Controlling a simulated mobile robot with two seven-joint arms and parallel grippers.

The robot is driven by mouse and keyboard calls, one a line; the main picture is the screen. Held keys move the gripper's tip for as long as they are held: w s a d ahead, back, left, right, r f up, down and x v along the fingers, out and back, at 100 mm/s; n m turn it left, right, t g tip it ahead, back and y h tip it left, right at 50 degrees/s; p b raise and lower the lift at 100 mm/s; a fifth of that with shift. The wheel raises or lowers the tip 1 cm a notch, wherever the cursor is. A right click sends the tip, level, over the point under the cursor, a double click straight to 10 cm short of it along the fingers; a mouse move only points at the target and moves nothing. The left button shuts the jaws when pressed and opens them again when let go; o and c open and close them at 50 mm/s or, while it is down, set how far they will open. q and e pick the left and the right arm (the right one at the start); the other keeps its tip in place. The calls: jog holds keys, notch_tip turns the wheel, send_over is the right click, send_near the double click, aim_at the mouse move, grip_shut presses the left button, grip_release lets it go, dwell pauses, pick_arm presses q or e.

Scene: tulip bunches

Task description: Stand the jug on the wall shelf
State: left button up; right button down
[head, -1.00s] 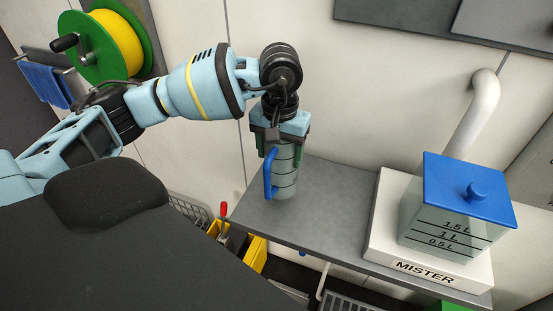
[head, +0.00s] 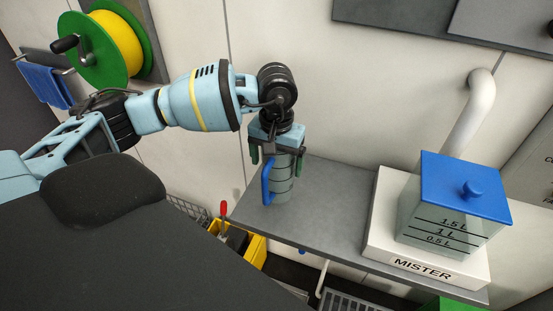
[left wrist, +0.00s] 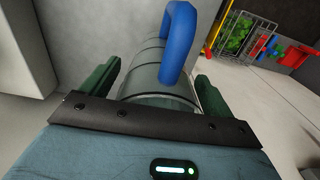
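The jug (head: 281,184) is a clear grey cylinder with dark rings and a blue handle. It stands upright on the left part of the grey wall shelf (head: 335,205), its base appearing to rest on the surface. My left gripper (head: 277,158) is above it, pointing down, with its green fingers spread on either side of the jug's upper part. In the left wrist view the jug (left wrist: 160,85) is between the fingers, with gaps beside it, and the handle arches toward the camera. My right gripper is not in view.
A white MISTER base (head: 385,225) with a blue-lidded clear tank (head: 450,215) fills the shelf's right side. A pale pipe (head: 472,115) rises behind it. A yellow bin (head: 255,250) is below the shelf's left end. A hose reel (head: 108,45) hangs upper left. The middle shelf is clear.

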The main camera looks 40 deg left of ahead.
pick_arm(q)
jog(key=shift+r, duration=0.25)
notch_tip(320, 180, up, 12)
dwell(0.6)
jog(key=shift+f, duration=0.15)
dwell(0.3)
